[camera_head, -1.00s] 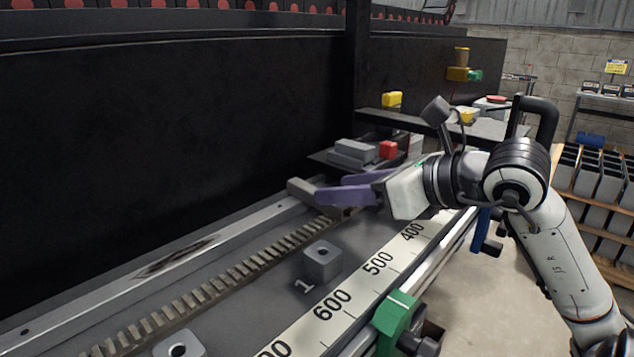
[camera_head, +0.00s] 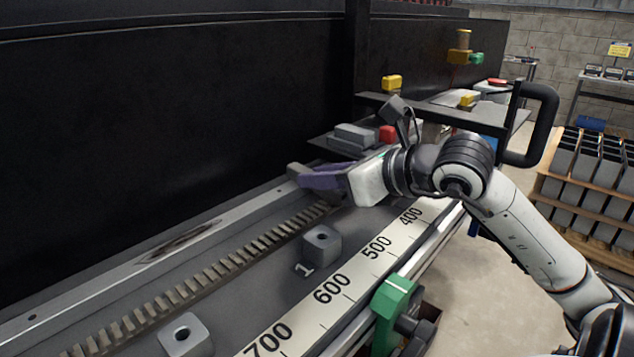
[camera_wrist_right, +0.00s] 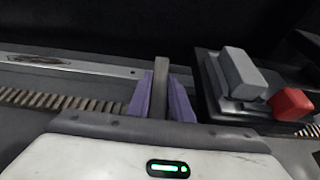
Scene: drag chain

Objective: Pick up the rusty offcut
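The rusty offcut (camera_head: 297,170) is a short, dull grey-brown bar at the far end of the toothed rack, beside the light metal rail. My right gripper (camera_head: 322,178) has purple fingers on either side of it and looks shut on it. In the right wrist view the offcut (camera_wrist_right: 161,88) stands out between the two fingers (camera_wrist_right: 161,108), which press close against its sides. Its near part is hidden by the fingers. I cannot tell whether it is clear of the surface. My left gripper is not in view.
A grey block with a hole (camera_head: 322,243) sits by the numbered scale (camera_head: 333,287). A green clamp (camera_head: 392,300) stands at the front edge. A black wall rises behind.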

